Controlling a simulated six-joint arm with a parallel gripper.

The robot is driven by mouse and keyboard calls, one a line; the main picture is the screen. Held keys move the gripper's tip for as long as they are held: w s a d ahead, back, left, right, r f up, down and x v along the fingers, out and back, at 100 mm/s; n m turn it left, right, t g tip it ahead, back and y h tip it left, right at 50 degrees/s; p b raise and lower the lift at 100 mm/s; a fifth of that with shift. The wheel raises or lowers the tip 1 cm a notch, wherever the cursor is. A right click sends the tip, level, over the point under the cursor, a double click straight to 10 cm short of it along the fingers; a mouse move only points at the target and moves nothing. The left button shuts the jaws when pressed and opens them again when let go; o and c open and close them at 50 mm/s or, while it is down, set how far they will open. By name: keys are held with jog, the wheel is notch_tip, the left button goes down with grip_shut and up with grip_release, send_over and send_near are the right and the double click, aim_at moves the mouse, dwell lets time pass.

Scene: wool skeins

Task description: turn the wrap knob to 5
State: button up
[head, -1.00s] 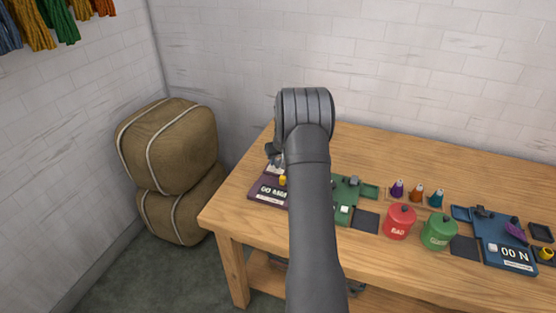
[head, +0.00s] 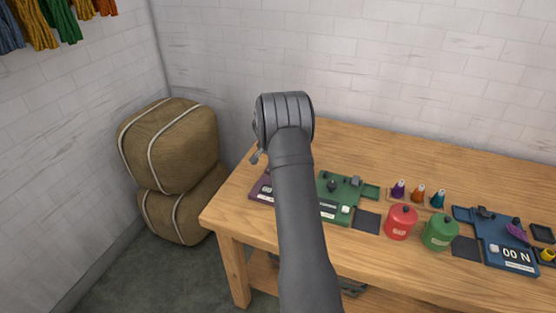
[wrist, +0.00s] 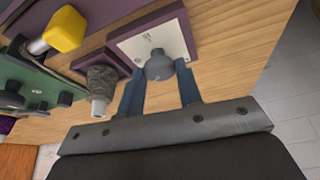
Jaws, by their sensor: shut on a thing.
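The wrap knob (wrist: 158,66) is a dark grey round knob on a white plate (wrist: 130,46) set in a purple unit. In the wrist view the two blue fingers of my gripper (wrist: 160,88) stand on either side of it, shut on it. Marks on the plate are too small to read, so the knob's setting cannot be told. In the head view my arm hides the knob and most of the purple unit (head: 262,190).
A yellow-capped lever (wrist: 66,28) and a grey textured piece (wrist: 103,82) stand left of the knob. A green unit (head: 340,190), red canister (head: 400,222), green canister (head: 439,232) and blue unit (head: 505,240) stand to the right. Two bales (head: 170,145) stand left of the table.

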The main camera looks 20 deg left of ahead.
jog(key=m, duration=0.2)
jog(key=m+g+h, duration=0.1)
jog(key=m, duration=0.1)
jog(key=m+h, duration=0.1)
jog(key=m, duration=0.2)
jog(key=shift+w+a, duration=0.1)
jog(key=shift+a, duration=0.15)
dwell(0.3)
jog(key=o, duration=1)
jog(key=shift+c, duration=0.2)
jog(key=v, duration=1.7)
jog(key=shift+w+a+r, duration=0.2)
jog(key=shift+w+a, duration=0.05)
jog(key=shift+a, duration=0.1)
jog(key=shift+f, duration=0.1)
jog(key=x, duration=1.7)
jog(key=shift+s+d+f, duration=0.1)
jog(key=shift+s+d, duration=0.15)
jog(key=shift+d, duration=0.1)
